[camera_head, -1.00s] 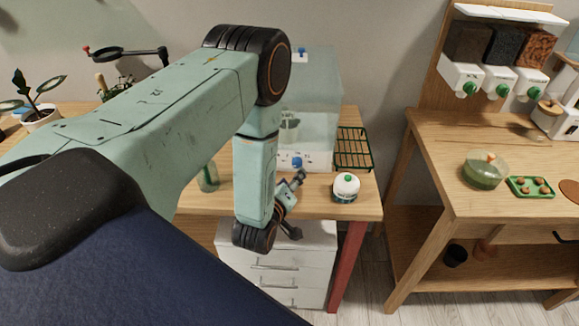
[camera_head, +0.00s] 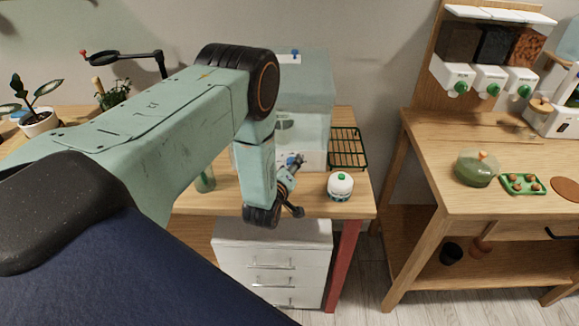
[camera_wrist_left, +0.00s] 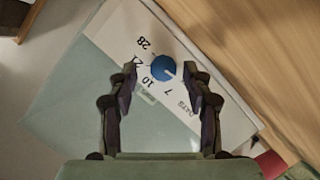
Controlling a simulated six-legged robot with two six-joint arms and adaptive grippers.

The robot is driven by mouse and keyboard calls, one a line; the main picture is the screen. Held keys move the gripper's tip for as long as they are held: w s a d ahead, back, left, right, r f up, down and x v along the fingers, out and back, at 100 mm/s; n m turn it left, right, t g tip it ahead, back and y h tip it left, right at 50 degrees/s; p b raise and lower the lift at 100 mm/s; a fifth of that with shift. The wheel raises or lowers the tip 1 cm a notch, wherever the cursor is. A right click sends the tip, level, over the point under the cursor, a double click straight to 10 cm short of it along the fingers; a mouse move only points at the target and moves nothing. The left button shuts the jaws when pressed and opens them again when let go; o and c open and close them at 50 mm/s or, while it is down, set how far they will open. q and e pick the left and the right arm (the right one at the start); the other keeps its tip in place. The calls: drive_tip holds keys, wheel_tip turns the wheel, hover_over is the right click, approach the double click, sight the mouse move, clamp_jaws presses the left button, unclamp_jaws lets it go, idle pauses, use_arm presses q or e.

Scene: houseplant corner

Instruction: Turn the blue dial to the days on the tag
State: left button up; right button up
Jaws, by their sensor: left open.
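The blue dial (camera_wrist_left: 162,68) sits on a white panel (camera_wrist_left: 120,30) printed with 28, 21, 10, 7 and DAYS in the left wrist view. I cannot tell where its pointer is. The panel is at the lower front of a clear box (camera_head: 305,95) in the head view, where my gripper partly covers the dial. My left gripper (camera_wrist_left: 161,80) is open, its fingertips on either side of the dial; contact is not clear. It also shows in the head view (camera_head: 294,170). A white card (camera_head: 289,58) with a blue piece is at the box top; its text is unreadable. My right gripper is not in view.
A white jar with a green knob (camera_head: 340,186) stands right of my gripper, near the table edge. A green wire rack (camera_head: 347,148) lies beside the box. A green glass (camera_head: 204,180) is to the left. White drawers (camera_head: 273,262) are below.

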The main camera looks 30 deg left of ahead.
use_arm(q)
drive_tip(key=shift+w+a+f, duration=0.1)
drive_tip(key=shift+f, duration=0.05)
drive_tip(key=shift+a+f, duration=0.15)
drive_tip(key=shift+a, duration=0.05)
drive_tip(key=shift+c, duration=1.4)
drive_tip(key=shift+d+r, duration=0.2)
drive_tip(key=shift+d, duration=0.05)
drive_tip(key=c, duration=0.5)
drive_tip(key=shift+a, duration=0.1)
clamp_jaws()
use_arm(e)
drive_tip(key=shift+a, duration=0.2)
